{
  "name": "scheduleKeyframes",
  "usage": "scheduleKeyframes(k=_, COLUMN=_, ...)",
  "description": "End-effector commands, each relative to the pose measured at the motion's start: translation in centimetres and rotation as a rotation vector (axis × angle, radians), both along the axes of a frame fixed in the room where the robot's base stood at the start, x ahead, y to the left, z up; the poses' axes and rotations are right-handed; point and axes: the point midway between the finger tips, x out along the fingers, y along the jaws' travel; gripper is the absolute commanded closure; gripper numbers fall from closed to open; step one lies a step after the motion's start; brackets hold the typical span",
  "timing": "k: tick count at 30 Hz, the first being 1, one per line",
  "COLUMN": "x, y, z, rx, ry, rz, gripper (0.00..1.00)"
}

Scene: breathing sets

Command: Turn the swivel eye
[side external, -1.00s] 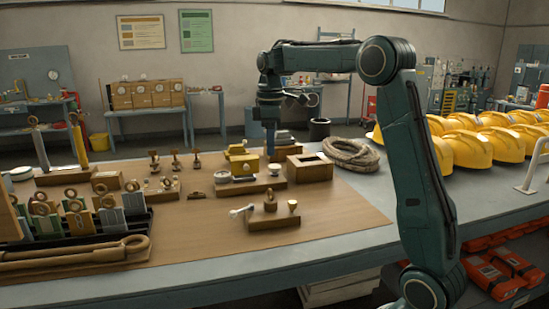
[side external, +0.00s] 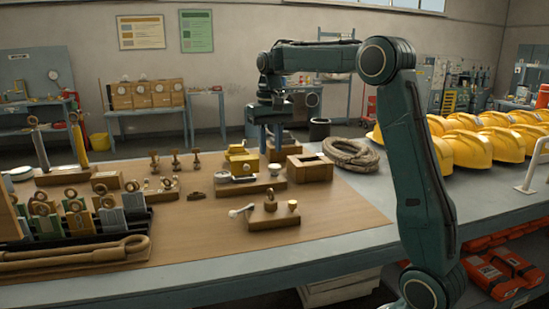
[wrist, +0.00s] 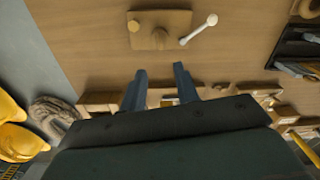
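A small wooden block (side external: 285,219) stands on the brown mat. An upright ring-topped piece (side external: 270,202), which looks like the swivel eye, stands at its middle. A brass-topped peg (side external: 292,205) is at one end and a white ball-ended lever (side external: 240,211) sticks out at the other. The wrist view shows the block (wrist: 177,19) from above, with the eye piece (wrist: 160,38), peg (wrist: 134,26) and lever (wrist: 199,29).
A yellow-topped wooden fixture (side external: 243,163) and an open wooden box (side external: 311,169) stand near my fingers. A rack of ringed plates (side external: 150,222) is at left. Coiled rope (side external: 350,154) and yellow helmets (side external: 462,148) are at right. The mat around the block is mostly clear.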

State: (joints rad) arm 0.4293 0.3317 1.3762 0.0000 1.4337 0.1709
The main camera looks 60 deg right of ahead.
Motion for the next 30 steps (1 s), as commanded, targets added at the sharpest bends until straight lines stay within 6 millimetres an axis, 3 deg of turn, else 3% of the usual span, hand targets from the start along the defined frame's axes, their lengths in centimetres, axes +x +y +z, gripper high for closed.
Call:
scheduleKeyframes(k=14, x=0.0, y=0.0, z=-1.4, rx=0.002, ry=0.002, rz=-0.005, gripper=0.69)
scheduleKeyframes(k=30, x=-0.1, y=0.0, z=-8.9, rx=0.003, ry=0.004, rz=-0.004, gripper=0.69)
